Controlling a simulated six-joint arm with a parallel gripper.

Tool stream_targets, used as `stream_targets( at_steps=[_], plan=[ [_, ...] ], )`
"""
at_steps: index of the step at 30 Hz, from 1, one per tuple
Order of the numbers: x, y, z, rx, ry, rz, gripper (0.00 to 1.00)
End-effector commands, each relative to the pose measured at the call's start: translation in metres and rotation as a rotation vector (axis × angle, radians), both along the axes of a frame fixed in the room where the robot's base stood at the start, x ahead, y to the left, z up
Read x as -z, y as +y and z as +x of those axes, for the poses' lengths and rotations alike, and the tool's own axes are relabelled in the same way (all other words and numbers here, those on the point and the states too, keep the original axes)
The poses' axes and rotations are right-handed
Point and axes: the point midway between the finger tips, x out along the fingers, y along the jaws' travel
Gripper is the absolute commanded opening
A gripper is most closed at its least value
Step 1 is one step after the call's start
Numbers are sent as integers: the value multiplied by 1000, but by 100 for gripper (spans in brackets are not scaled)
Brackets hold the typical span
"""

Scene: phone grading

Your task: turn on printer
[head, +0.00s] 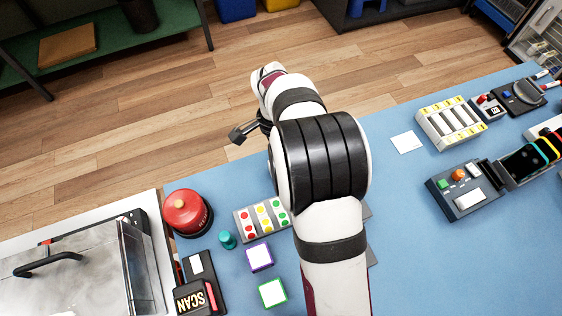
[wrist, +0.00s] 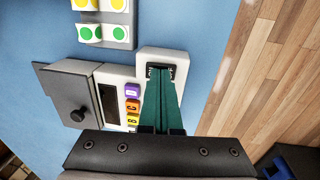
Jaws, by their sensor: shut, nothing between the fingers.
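In the wrist view, a white device with a row of coloured lettered buttons (wrist: 132,105) and a dark slot (wrist: 109,103) appears to be the printer. A white block (wrist: 177,54) with a black rocker switch (wrist: 174,72) adjoins it on the right. My gripper (wrist: 160,70) is shut and empty, its green fingers pointing at the switch and overlapping it in the picture. I cannot tell whether the tips touch it. The fingers hide part of the block. In the head view my arm covers the printer, and the gripper's fingers cannot be made out.
A grey plate with a black knob (wrist: 78,115) lies left of the buttons. A tray of coloured dots (head: 262,216) lies beside my arm.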

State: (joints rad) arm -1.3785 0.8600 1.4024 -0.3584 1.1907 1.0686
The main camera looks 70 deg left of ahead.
Motion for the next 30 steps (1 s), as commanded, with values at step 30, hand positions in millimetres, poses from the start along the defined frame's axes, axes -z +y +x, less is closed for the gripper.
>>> stream_targets(
  at_steps=[30],
  plan=[
    [-132, 20, -1, 0, 0, 0, 0]
  ],
)
